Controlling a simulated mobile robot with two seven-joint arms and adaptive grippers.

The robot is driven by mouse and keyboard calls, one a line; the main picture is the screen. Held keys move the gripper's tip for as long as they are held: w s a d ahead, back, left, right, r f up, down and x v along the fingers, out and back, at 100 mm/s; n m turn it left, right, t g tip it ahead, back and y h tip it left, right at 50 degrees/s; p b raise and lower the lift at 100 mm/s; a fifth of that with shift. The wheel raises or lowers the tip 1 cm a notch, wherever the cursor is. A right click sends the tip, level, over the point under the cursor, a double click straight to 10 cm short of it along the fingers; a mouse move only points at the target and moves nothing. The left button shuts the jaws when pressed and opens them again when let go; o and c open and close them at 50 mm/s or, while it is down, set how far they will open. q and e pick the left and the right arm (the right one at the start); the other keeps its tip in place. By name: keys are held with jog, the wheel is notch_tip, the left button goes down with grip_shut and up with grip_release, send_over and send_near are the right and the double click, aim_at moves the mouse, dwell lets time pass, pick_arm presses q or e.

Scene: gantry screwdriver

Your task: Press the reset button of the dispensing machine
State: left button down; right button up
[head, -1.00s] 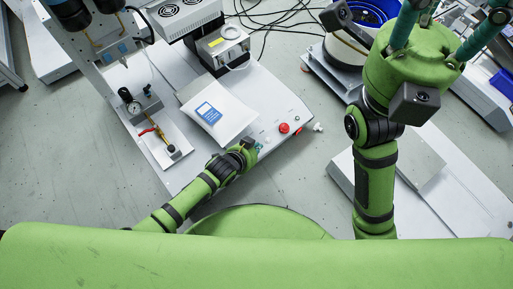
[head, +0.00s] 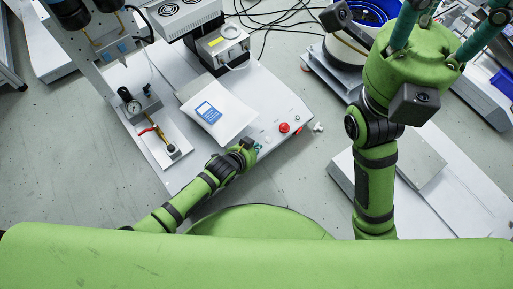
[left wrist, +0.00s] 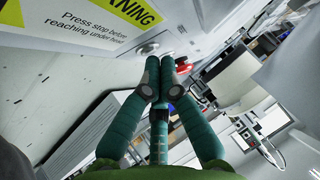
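The dispensing machine's white base (head: 265,95) carries a row of controls along its front edge. A red mushroom button (head: 284,128) stands there, and it also shows in the left wrist view (left wrist: 183,66) just beyond my fingers. A silver round control (left wrist: 148,48) sits left of my fingertips in that view. I cannot read which control is the reset button. My left gripper (head: 254,146) is at the front edge, left of the red button. Its fingers are shut together and empty (left wrist: 160,64); contact is unclear. My right gripper (head: 440,18) is raised; its fingertips are cut off.
A white bag with a blue label (head: 208,112) lies on the base. A gauge and valve assembly (head: 140,105) stands left, and a grey box (head: 222,46) behind. A yellow warning label (left wrist: 95,22) is on the machine's front. Cables (head: 285,18) lie on the floor behind.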

pick_arm(q)
jog(key=shift+w+f, duration=0.1)
jog(key=shift+f, duration=0.1)
dwell(0.5)
jog(key=shift+s+d+r+p, duration=0.1)
jog(key=shift+s+r+p, duration=0.1)
jog(key=shift+r+p, duration=0.55)
jog(key=shift+f, duration=0.15)
